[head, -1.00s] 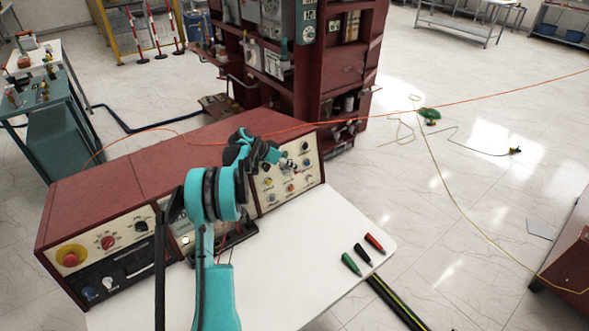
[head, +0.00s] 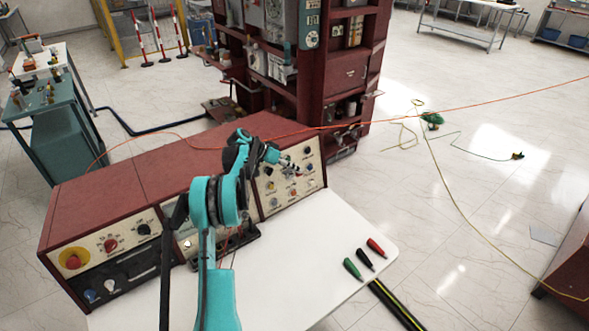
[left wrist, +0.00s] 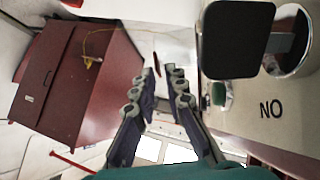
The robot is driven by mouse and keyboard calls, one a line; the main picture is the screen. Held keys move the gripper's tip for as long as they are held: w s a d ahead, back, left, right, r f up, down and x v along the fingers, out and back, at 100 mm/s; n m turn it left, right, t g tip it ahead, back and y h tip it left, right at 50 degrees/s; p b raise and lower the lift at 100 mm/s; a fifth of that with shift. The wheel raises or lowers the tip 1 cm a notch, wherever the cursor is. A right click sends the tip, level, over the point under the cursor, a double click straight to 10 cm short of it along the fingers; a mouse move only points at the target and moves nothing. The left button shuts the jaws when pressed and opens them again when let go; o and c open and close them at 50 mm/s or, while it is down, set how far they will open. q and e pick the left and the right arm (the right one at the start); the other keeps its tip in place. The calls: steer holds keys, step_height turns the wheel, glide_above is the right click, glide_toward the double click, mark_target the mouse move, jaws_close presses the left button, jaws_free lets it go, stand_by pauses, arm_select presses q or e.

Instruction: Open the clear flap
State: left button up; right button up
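My left arm reaches over the white tabletop to the beige control panel (head: 276,202) on the right of the red console. My left gripper (head: 292,167) is close to the upper part of that panel. In the left wrist view the two fingers of my left gripper (left wrist: 161,72) stand apart, with nothing visibly held between them. Beside them are a dark rounded square piece (left wrist: 236,38), a chrome ring (left wrist: 304,40) and a white-and-green knob (left wrist: 221,95) on the beige panel. I cannot make out a clear flap for certain. My right gripper does not show.
The red console (head: 95,192) carries more knobs and a red button on yellow (head: 73,262) at left. Green, black and red pens lie on the white tabletop (head: 310,265). An orange cable (head: 450,106) crosses behind.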

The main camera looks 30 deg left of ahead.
arm_select(q)
steer(key=v, duration=1.2)
steer(key=shift+d, duration=0.1)
